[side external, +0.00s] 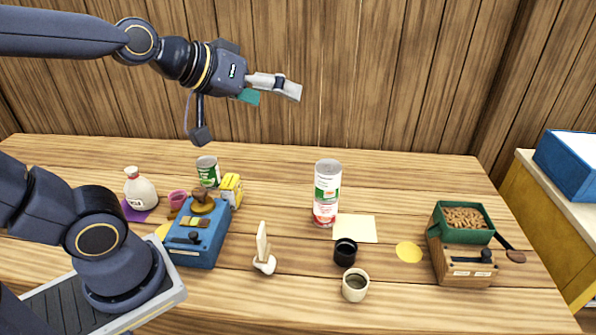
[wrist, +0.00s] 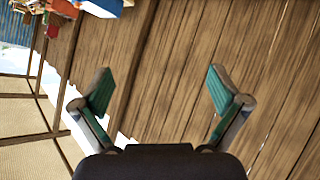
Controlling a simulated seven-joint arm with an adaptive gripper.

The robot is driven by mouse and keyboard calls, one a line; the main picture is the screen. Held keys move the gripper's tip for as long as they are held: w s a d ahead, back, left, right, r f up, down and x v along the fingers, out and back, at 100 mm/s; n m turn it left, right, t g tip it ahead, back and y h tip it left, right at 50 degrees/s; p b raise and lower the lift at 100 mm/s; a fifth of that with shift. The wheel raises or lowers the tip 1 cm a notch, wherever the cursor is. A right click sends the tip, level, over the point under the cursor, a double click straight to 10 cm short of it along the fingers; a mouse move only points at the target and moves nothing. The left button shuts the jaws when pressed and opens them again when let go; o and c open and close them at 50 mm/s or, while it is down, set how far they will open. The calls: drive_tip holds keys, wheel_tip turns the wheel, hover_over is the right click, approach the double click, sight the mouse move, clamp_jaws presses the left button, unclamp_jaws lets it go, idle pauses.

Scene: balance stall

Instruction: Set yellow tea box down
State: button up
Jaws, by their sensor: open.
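The yellow tea box (side external: 231,189) stands upright on the table at the left of the side external view. It is just behind the right side of a blue balance (side external: 197,236), whose near parts hide a little of it. I cannot tell whether the two touch. My gripper (side external: 274,92) is high above the table, well above and to the right of the box, pointing to the right. Its fingers are spread with nothing between them, as the wrist view (wrist: 160,85) also shows. I cannot make out the box in the wrist view.
A green can (side external: 208,171) and a white bottle (side external: 140,188) stand near the box. A tall can (side external: 327,193), a pale paper square (side external: 356,228), two cups and a wooden balance (side external: 464,262) with a full green tray lie to the right. Mid-table behind them is clear.

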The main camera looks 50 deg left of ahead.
sight(231, 182)
drive_tip(key=w+a+f+n+t+y, duration=0.2)
drive_tip(key=w+a+n, duration=0.25)
drive_tip(key=w, duration=0.35)
drive_tip(key=w+a+f+n+g+y, duration=0.2)
drive_tip(key=a+f+n+g+y, duration=0.1)
drive_tip(key=a+f+n+y, duration=0.5)
drive_tip(key=s+a+f+m+g+y, duration=0.1)
drive_tip(key=s+a+f+g, duration=0.1)
drive_tip(key=f, duration=0.5)
drive_tip(key=s+a+f+g+y, duration=0.1)
drive_tip(key=s+a+f+g, duration=0.1)
drive_tip(key=s+f, duration=0.3)
drive_tip(key=s+a+f+m+g+y, duration=0.1)
drive_tip(key=s+a+f, duration=0.2)
drive_tip(key=f, duration=0.7)
drive_tip(key=shift+s+a+f+m+g, duration=0.3)
drive_tip(key=shift+s+a+m+g, duration=0.1)
drive_tip(key=shift+s, duration=0.1)
drive_tip(key=x, duration=0.6)
drive_tip(key=shift+w+a+f, duration=0.1)
drive_tip(key=shift+w+a, duration=0.15)
drive_tip(key=shift+a, duration=0.05)
drive_tip(key=c, duration=1.7)
